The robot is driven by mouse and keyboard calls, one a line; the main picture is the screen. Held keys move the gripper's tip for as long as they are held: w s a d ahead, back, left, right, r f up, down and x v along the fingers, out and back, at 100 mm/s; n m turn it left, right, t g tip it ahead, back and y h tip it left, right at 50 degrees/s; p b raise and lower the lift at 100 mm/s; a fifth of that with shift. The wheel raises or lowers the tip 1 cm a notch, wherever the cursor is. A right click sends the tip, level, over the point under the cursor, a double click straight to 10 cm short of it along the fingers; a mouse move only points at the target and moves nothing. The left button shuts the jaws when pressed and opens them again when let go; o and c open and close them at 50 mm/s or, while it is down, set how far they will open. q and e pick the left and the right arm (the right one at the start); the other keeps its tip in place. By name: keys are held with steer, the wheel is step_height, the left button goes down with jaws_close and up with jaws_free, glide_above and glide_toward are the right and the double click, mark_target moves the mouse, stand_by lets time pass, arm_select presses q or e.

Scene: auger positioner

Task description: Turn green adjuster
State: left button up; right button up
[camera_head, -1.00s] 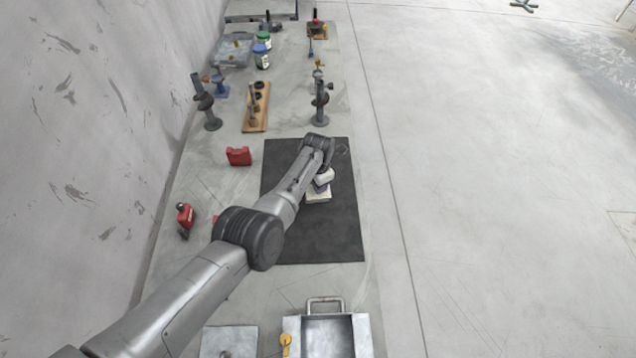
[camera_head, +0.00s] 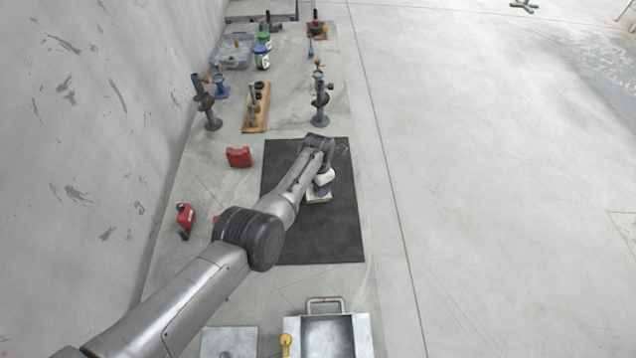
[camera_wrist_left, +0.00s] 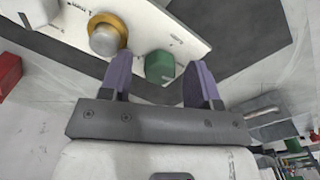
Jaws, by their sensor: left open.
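The green adjuster (camera_wrist_left: 159,67) is a faceted green knob on the white panel (camera_wrist_left: 182,43) of a device. In the left wrist view it appears in the gap between the two purple fingers of my left gripper (camera_wrist_left: 160,63), which are open. Whether the fingers reach around it or stop short of it, I cannot tell. A grey knob with a brass-yellow ring (camera_wrist_left: 106,36) sits on the same panel, left of the green one. In the head view the pale device (camera_head: 318,196) lies on the black mat, partly hidden by my left gripper (camera_head: 322,188). My right gripper is not in view.
The black mat (camera_head: 320,240) has free room around the device. A red case (camera_head: 238,157) and a red tool (camera_head: 185,217) lie to the left. Dark stands (camera_head: 320,105) and a wooden board (camera_head: 256,108) are farther back. A metal tray (camera_head: 328,335) is at the front.

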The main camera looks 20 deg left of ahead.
arm_select(q)
steer(key=shift+r, duration=0.1)
steer(key=shift+r+p, duration=0.35)
step_height(320, 180, up, 4)
steer(key=shift+r+p, duration=0.2)
steer(key=shift+p, duration=0.95)
step_height(320, 180, up, 8)
steer(key=shift+r+p, duration=0.25)
steer(key=shift+p, duration=0.2)
